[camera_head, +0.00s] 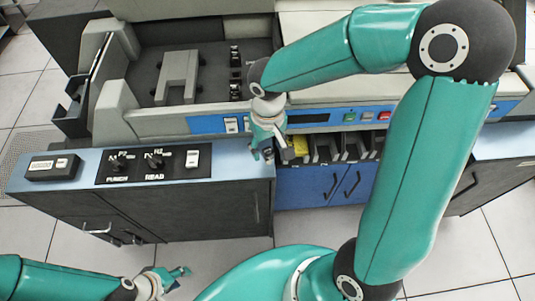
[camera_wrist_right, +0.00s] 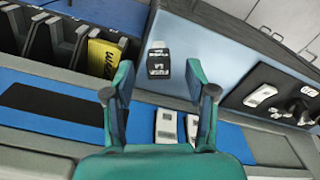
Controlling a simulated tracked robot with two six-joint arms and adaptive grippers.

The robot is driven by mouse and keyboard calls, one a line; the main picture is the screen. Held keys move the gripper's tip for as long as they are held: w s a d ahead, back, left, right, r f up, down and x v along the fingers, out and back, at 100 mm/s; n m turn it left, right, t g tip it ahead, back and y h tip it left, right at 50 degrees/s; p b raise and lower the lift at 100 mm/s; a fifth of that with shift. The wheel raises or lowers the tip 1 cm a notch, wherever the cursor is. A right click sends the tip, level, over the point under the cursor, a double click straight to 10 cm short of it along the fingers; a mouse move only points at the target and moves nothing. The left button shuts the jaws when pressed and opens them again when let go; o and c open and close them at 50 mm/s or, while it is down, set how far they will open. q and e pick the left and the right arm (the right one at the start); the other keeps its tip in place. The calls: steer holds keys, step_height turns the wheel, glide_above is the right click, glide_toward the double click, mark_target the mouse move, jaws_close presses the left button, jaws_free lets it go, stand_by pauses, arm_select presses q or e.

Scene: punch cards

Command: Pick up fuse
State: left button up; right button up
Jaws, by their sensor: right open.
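A small black block with a white top and white lettering, apparently the fuse (camera_wrist_right: 159,63), sits on the light blue counter top (camera_wrist_right: 200,50) in the right wrist view. My right gripper (camera_head: 270,155) is open and empty, over the right end of the counter in the head view. In the right wrist view its two fingers (camera_wrist_right: 160,92) are spread, with the fuse beyond and between their tips, apart from both. In the head view the fuse is hard to make out by the gripper. My left gripper (camera_head: 178,276) is low at the bottom left, away from the counter; its jaw opening is unclear.
A black panel with knobs (camera_head: 154,161) and a small counter box (camera_head: 52,167) lie on the counter's left. Behind the gripper rises the machine front with a blue switch strip (camera_head: 205,125). Dark card slots with a yellow item (camera_head: 299,146) are to the right.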

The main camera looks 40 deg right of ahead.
mark_target(268, 150)
step_height(268, 150, down, 4)
steer(key=shift+r, duration=0.15)
jaws_close()
steer(key=shift+r, duration=0.1)
stand_by(0.3)
